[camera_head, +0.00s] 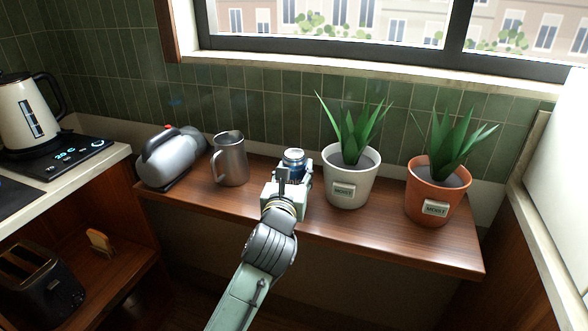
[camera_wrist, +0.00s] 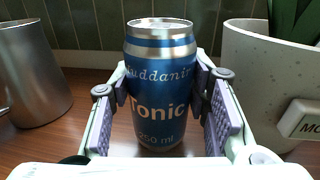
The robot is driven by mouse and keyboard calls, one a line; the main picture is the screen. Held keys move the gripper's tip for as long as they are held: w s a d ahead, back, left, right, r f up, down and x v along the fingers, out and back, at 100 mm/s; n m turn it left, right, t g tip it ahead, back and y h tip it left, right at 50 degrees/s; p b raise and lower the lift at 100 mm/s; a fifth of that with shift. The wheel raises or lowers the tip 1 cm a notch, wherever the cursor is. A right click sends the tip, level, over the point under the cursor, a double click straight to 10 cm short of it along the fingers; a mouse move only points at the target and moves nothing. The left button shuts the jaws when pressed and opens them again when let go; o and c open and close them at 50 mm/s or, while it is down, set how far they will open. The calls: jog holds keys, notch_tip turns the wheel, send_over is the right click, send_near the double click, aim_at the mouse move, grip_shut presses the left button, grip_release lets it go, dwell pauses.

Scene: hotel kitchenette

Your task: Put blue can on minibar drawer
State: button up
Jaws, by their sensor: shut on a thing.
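The blue can (camera_head: 293,158) stands upright on the brown wooden shelf (camera_head: 330,227) below the window. In the wrist view the can (camera_wrist: 160,85) is blue with silver bands and reads "Tonic". My gripper (camera_head: 290,178) reaches over the shelf from the front. In the wrist view its two padded fingers (camera_wrist: 165,110) are on both sides of the can, shut on it. The can's lower part is hidden by my gripper in the head view. I cannot identify the minibar drawer in these views.
A metal pitcher (camera_head: 230,160) and a silver jug-like appliance (camera_head: 170,157) stand left of the can. A white plant pot (camera_head: 350,178) is close on the right, with an orange pot (camera_head: 437,190) beyond. A kettle (camera_head: 28,112) and a toaster (camera_head: 40,284) are at left.

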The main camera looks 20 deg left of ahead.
aim_at(291, 180)
jog(key=shift+f+b, duration=0.25)
jog(key=shift+b, duration=0.2)
jog(key=o, duration=1.4)
jog(key=shift+r, duration=0.1)
jog(key=shift+s+r+p, duration=0.1)
jog(key=shift+r+p, duration=0.05)
jog(key=shift+p, duration=0.2)
jog(key=s+b, duration=0.4)
jog(key=s+f+b, duration=0.1)
jog(key=s+b, duration=0.1)
jog(key=shift+s+d, duration=0.15)
jog(key=shift+d, duration=0.1)
jog(key=s+b, duration=0.1)
jog(key=b, duration=0.1)
jog(key=shift+b, duration=0.4)
jog(key=s+b, duration=0.1)
jog(key=b, duration=0.3)
jog(key=shift+s+d+r, duration=0.1)
jog(key=shift+s+d, duration=0.25)
jog(key=s+b, duration=0.1)
jog(key=b, duration=0.1)
jog(key=shift+s+a+b, duration=0.1)
jog(key=shift+a+b, duration=0.05)
jog(key=shift+b, duration=0.25)
jog(key=shift+s+d+r+b, duration=0.2)
jog(key=shift+s+b, duration=0.2)
jog(key=shift+b, duration=0.2)
jog(key=shift+s+d+r+b, duration=0.15)
jog(key=shift+s+b, duration=0.2)
jog(key=shift+b, duration=0.2)
